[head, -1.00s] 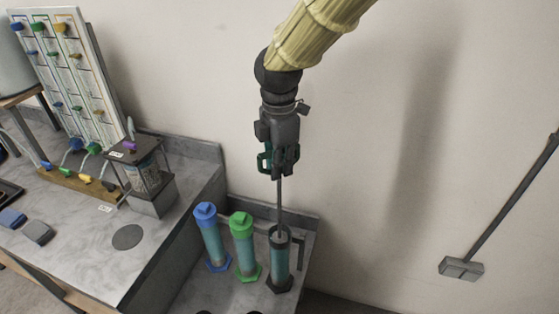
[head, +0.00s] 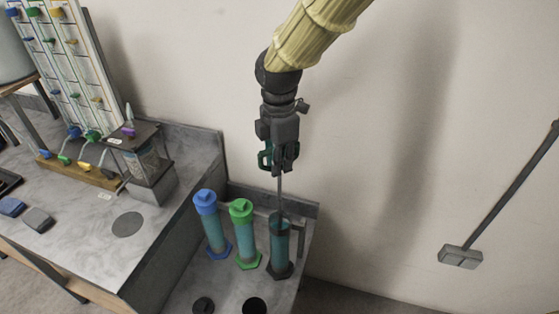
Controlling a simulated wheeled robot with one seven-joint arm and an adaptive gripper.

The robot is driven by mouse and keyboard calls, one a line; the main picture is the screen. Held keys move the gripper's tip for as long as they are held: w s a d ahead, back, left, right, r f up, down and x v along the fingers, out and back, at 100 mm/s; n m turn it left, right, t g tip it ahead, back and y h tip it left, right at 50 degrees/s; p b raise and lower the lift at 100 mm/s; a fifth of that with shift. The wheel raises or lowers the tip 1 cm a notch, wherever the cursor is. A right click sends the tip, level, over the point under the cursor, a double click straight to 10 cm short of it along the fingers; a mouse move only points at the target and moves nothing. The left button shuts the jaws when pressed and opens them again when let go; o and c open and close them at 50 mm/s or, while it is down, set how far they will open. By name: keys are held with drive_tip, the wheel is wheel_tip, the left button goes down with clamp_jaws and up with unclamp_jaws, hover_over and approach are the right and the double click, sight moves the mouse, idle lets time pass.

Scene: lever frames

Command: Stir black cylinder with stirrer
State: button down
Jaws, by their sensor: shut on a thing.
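The black cylinder (head: 280,252) is an open tube with blue-green contents and a black base. It stands at the right end of a row on the low grey ledge. The stirrer (head: 280,190) is a thin grey rod with a green handle. My gripper (head: 280,168) is above the black cylinder and shut on the stirrer's handle. The rod points down and its lower end goes into the mouth of the black cylinder. The rod's tip is hidden inside.
A blue-capped cylinder (head: 211,225) and a green-capped cylinder (head: 243,234) stand close to the left. Two dark round shapes (head: 203,305) (head: 255,305) show at the ledge's front. A glass-sided box (head: 149,165) and a valve board (head: 80,70) stand on the counter. The wall is close behind.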

sight(279, 185)
drive_tip(key=shift+f, duration=0.15)
drive_tip(key=shift+f+b, duration=1)
drive_tip(key=shift+f, duration=2.7)
drive_tip(key=shift+f+b, duration=1.05)
drive_tip(key=shift+f, duration=2.6)
wheel_tip(279, 185, up, 8)
drive_tip(key=p, duration=0.7)
drive_tip(key=shift+f, duration=0.2)
